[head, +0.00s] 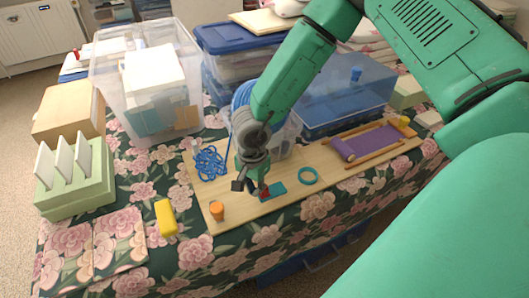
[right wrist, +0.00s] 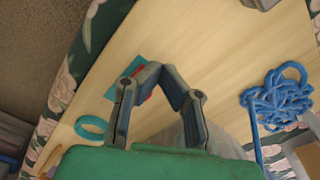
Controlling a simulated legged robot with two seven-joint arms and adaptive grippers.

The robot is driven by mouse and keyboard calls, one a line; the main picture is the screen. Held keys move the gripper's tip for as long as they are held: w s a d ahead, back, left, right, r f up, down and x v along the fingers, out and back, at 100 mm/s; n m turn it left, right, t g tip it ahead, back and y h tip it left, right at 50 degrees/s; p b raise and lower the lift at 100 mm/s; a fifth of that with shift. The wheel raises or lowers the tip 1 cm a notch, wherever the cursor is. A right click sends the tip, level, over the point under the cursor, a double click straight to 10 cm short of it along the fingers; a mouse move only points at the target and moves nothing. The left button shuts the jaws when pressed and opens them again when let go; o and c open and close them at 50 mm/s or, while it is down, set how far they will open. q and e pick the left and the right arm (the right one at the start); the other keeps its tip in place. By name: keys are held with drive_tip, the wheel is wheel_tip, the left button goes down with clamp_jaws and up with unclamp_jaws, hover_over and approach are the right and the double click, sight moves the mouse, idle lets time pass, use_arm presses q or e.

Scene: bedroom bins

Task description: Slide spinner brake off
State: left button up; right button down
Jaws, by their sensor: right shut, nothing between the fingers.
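A teal plate (head: 277,189) lies on the wooden board (head: 240,207), with a small red part (head: 265,192) at its left end. I cannot tell for certain which piece is the spinner brake. My right gripper (head: 254,191) is low over the board at the plate's left end, shut and empty. In the right wrist view its fingertips (right wrist: 158,68) meet beside the red part (right wrist: 138,72) and partly cover the teal plate (right wrist: 119,88). Whether they touch it is unclear. My left gripper is not in view.
On the board are an orange knob (head: 217,211), a blue cord tangle (head: 210,163), a teal ring (head: 308,176) and a purple roll (head: 370,143). Clear bins (head: 150,80) stand behind. A yellow block (head: 166,217) and green rack (head: 75,180) are at left.

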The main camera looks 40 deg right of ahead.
drive_tip(key=shift+s+d+p, duration=0.25)
drive_tip(key=shift+d+p, duration=0.5)
drive_tip(key=shift+d, duration=0.4)
drive_tip(key=shift+s+d+p, duration=0.25)
drive_tip(key=shift+d+p, duration=0.5)
drive_tip(key=shift+d, duration=0.35)
drive_tip(key=shift+w+a+p, duration=0.15)
drive_tip(key=shift+a+p, duration=0.15)
drive_tip(key=shift+a, duration=0.45)
wheel_tip(320, 180, up, 7)
drive_tip(key=p, duration=0.8)
drive_tip(key=shift+r, duration=0.1)
